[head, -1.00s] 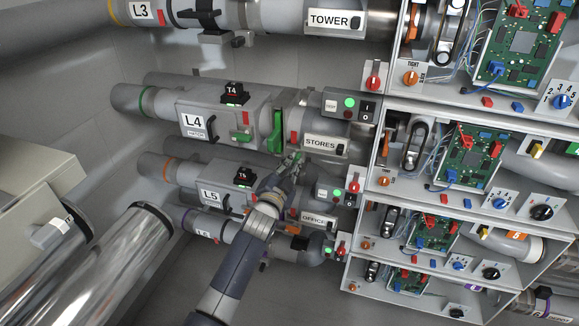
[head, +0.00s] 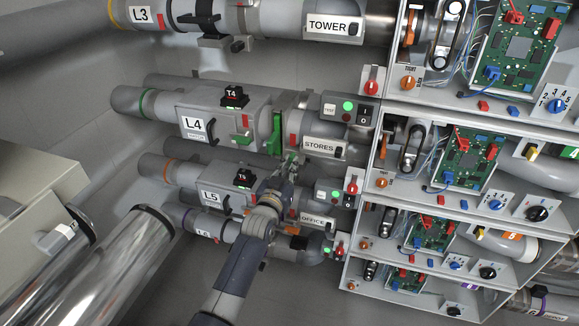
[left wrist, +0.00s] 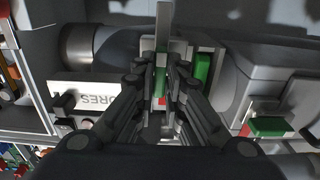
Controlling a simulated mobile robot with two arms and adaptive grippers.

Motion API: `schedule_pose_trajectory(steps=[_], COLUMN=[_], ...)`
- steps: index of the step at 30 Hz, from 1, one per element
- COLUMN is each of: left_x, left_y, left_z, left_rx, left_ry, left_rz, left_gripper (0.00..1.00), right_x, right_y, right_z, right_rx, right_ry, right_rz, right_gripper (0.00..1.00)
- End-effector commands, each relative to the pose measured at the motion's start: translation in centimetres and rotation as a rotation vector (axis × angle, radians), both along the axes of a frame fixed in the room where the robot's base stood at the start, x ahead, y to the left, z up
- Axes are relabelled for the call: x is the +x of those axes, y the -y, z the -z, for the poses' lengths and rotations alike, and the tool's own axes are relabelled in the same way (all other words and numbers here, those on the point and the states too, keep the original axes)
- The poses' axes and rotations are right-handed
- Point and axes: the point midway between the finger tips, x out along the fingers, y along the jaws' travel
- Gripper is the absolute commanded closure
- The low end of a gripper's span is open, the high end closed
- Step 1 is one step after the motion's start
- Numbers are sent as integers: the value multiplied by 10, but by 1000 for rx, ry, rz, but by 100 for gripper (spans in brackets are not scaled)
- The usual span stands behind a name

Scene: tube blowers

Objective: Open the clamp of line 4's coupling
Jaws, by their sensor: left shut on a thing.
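Line 4 is the grey pipe with the L4 label (head: 193,124) in the head view. Its coupling (head: 291,118) sits between the L4 housing and the STORES label (head: 322,145), with an upright green plate (head: 275,134) on its left side. My left gripper (head: 290,160) is at the coupling's lower front. The fingers hide the lever's lower part. My right gripper is not in view.
Line 5 with its L5 label (head: 210,196) runs just below, close to my left arm. A box with a green light (head: 347,106) stands right of the coupling. Open cabinets with a circuit board (head: 466,155) fill the right side. Two shiny pipes (head: 125,262) stand at lower left.

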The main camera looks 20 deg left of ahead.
Motion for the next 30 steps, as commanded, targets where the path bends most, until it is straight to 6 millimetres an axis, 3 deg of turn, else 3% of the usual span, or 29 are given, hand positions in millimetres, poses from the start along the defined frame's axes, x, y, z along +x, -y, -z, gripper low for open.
schedule_pose_trajectory(steps=[17,18,20,30], left_x=[0,0,0,0], left_y=[0,0,1,0], left_z=[2,2,2,1], left_rx=[-38,-38,-37,-33], left_ry=[-4,-4,-4,-2], left_rz=[0,0,0,0], left_gripper=[100,85,71,69], right_x=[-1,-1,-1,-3], right_y=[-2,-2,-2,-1], right_z=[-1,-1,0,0], right_rx=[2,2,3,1], right_ry=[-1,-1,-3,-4], right_rz=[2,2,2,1], right_gripper=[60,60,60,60])
